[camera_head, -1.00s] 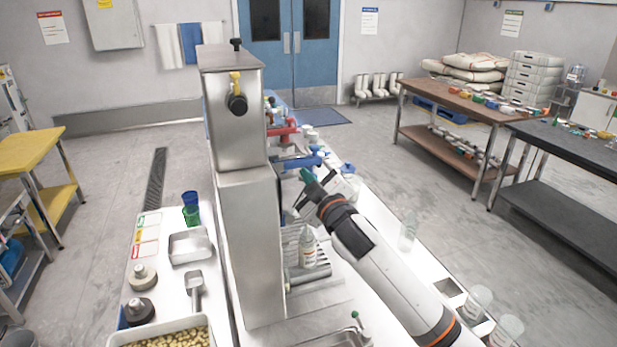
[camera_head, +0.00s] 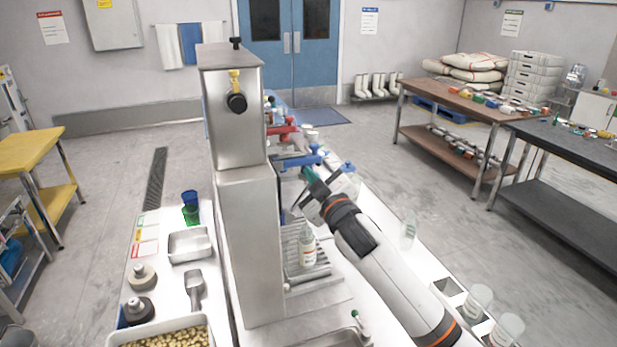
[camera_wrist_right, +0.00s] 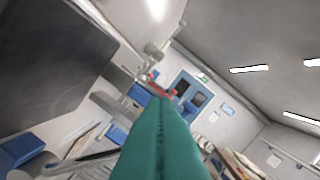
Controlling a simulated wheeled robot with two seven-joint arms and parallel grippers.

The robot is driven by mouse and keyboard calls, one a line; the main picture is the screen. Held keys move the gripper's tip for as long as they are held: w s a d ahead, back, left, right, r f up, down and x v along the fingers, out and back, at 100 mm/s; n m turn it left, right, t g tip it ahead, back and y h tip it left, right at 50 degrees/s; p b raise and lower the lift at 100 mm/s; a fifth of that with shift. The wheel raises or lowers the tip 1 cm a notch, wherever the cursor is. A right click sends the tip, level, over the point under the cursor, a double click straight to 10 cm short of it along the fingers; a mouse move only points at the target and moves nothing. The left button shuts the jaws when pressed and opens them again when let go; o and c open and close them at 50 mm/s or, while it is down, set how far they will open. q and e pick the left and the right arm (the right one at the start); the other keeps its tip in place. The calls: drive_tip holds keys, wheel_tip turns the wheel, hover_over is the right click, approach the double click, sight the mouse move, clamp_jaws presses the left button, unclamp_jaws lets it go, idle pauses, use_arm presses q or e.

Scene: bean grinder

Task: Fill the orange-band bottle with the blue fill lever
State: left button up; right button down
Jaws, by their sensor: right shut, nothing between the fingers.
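The blue fill lever (camera_head: 298,161) sticks out from the dispenser's right side, above the bottle. My right gripper (camera_head: 310,174) is shut and empty, its teal fingertips just below the blue lever; I cannot tell whether they touch it. The shut teal fingers (camera_wrist_right: 160,138) fill the lower middle of the right wrist view. My left gripper is not in view.
A red lever (camera_head: 283,130) sits beyond the blue one. Clear containers (camera_head: 478,298) stand at the counter's right edge, and another clear bottle (camera_head: 408,230) is right of my arm. A tray of beans (camera_head: 165,336) lies at the front left.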

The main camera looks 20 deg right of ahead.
drive_tip(key=d+f+m+h+b, duration=0.2)
drive_tip(key=d+f+m, duration=0.4)
drive_tip(key=m, duration=0.4)
drive_tip(key=shift+f+t+b, duration=0.3)
drive_tip(key=shift+f+b, duration=0.2)
drive_tip(key=shift+b, duration=0.3)
drive_tip(key=shift+w, duration=0.1)
drive_tip(key=shift+r, duration=0.1)
wheel_tip(320, 180, up, 4)
drive_tip(key=r+p, duration=0.1)
drive_tip(key=p, duration=0.3)
drive_tip(key=s+f+b, duration=0.2)
drive_tip(key=s+b, duration=0.2)
drive_tip(key=s, duration=0.5)
drive_tip(key=shift+d+f, duration=0.3)
drive_tip(key=shift+f, duration=0.05)
drive_tip(key=shift+s+f, duration=0.1)
